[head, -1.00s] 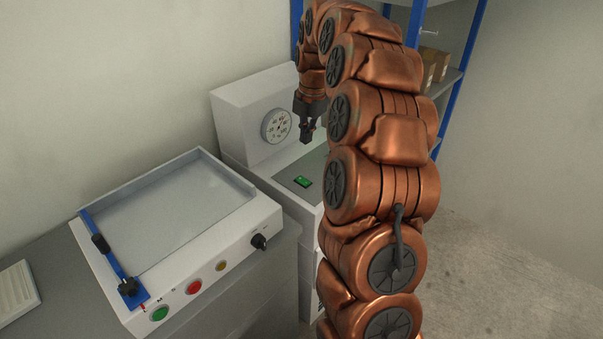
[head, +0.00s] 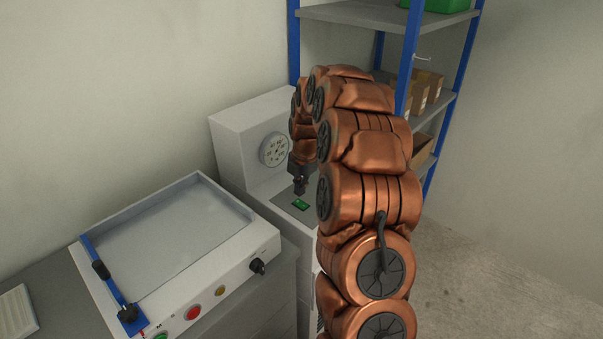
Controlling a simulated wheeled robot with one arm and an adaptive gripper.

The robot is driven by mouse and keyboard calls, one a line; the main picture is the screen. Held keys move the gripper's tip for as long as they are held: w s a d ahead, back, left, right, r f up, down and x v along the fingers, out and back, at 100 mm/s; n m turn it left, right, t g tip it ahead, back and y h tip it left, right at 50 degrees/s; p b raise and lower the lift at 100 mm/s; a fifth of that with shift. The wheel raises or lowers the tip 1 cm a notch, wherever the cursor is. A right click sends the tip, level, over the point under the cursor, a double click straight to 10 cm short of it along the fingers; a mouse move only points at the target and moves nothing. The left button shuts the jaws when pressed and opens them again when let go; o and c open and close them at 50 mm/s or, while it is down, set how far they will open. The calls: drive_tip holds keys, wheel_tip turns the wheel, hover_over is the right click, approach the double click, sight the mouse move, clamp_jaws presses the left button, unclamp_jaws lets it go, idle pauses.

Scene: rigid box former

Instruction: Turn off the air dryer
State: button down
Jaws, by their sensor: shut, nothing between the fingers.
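The air dryer appears to be the white machine (head: 240,137) against the wall, with a round dial gauge (head: 275,150) on its upright front. A small green switch (head: 301,204) sits on the grey panel on its lower top surface. My gripper (head: 300,191) is dark, shut and empty, and points down just above and behind the green switch. I cannot tell whether its fingertips touch the panel. My copper arm hides the right side of the machine.
A white box former (head: 262,242) with a shallow tray, blue bar, coloured buttons and black knob stands in the left foreground. A blue-framed shelf (head: 407,60) with cardboard boxes (head: 430,85) is behind my arm. Bare floor (head: 475,270) lies at the right.

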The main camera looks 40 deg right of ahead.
sight(302, 204)
drive_tip(key=shift+w+f+p, duration=0.15)
drive_tip(key=shift+f+p, duration=0.15)
drive_tip(key=shift+f, duration=1.3)
drive_tip(key=shift+w+f+g+b, duration=0.2)
drive_tip(key=shift+f+g+b, duration=0.1)
drive_tip(key=shift+s, duration=0.2)
drive_tip(key=shift+s+d+r, duration=0.15)
drive_tip(key=shift+s+r, duration=0.05)
drive_tip(key=shift+s, duration=0.45)
